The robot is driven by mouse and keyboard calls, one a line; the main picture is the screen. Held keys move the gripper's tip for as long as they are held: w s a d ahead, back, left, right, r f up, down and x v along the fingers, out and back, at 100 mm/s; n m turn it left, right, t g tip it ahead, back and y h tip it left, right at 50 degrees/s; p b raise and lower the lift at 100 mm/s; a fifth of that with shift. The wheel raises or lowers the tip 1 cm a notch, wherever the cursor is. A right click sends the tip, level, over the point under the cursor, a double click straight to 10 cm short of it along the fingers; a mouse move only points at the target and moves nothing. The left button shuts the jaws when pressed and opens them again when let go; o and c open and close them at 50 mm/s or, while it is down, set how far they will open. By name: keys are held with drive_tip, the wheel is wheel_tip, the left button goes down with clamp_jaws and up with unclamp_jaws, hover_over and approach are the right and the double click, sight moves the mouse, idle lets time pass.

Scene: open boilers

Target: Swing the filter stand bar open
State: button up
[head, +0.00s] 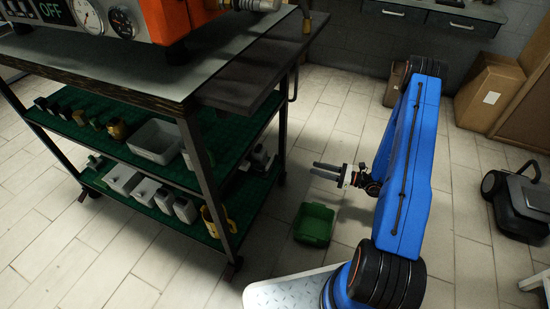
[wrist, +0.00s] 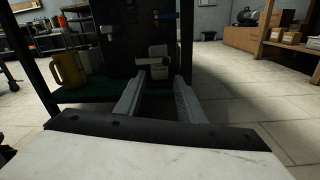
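I cannot pick out the filter stand bar with certainty in either view. A dark bar-like handle (head: 291,86) hangs at the right end of the cart's top, and a small brass-coloured fitting (head: 307,24) shows above it. My gripper (head: 320,171) is to the right of the cart, low above the floor, apart from the cart. In the wrist view, the two grey fingers of my gripper (wrist: 160,80) are spread with a gap between them and hold nothing. Beyond them is the end of the cart, with pale box-shaped items (wrist: 157,54) in deep shade.
The cart (head: 110,75) bears an orange machine (head: 175,18) and has green shelves with small containers and a yellow mug (head: 218,222). A green bin (head: 314,224) stands on the floor below my gripper. Cardboard boxes (head: 488,90) stand at the right.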

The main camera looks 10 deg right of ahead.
drive_tip(key=w+a+f+m, duration=0.1)
drive_tip(key=w+a+f, duration=0.1)
drive_tip(key=w+a, duration=0.8)
drive_tip(key=a, duration=0.4)
drive_tip(key=shift+w+t, duration=0.4)
drive_tip(key=shift+a, duration=0.1)
clamp_jaws()
